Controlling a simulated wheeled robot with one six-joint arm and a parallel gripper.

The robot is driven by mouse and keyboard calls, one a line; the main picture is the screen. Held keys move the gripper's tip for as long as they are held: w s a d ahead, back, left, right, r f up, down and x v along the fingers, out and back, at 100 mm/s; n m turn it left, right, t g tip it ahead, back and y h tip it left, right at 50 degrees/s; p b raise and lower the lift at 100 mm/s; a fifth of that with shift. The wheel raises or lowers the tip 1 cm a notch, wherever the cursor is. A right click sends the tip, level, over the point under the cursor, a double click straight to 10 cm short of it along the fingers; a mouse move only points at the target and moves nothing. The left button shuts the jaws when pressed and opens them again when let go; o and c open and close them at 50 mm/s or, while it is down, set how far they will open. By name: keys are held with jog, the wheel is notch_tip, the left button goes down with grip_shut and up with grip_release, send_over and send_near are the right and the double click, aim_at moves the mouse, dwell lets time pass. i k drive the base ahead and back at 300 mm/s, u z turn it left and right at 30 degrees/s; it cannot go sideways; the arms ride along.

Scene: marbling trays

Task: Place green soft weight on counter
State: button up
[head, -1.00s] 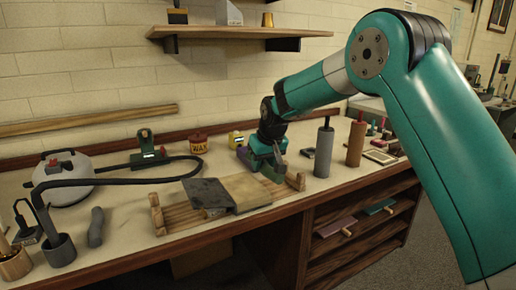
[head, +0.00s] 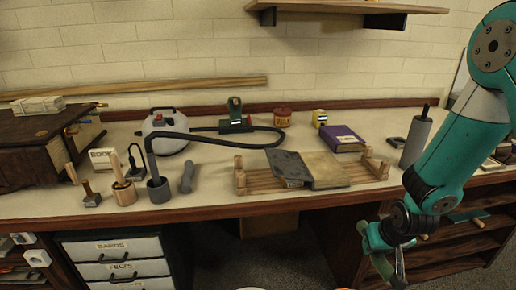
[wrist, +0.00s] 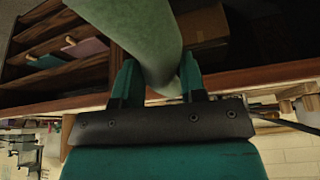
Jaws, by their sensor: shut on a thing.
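The green soft weight (wrist: 135,35) is a pale green, smooth, rounded tube in the wrist view. It passes between the two teal fingers of my gripper (wrist: 158,80), which is shut on it; its far end is cut off by the frame. In the head view my gripper (head: 388,262) hangs low at the right, in front of the counter's front edge, and the weight is hard to make out there. The counter (head: 222,165) is a pale worktop with a dark wooden edge, running across the head view.
A wooden rack (head: 240,182) with grey and tan sheets sits near the front edge. A grey soft weight (head: 187,177), a hose-fed white canister (head: 166,132), a purple book (head: 342,138) and a grey roller (head: 415,140) stand around it. Bare counter shows left of the rack.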

aim_at(211, 182)
jog(key=u, duration=0.7)
jog(key=k, duration=0.1)
jog(key=u, duration=0.1)
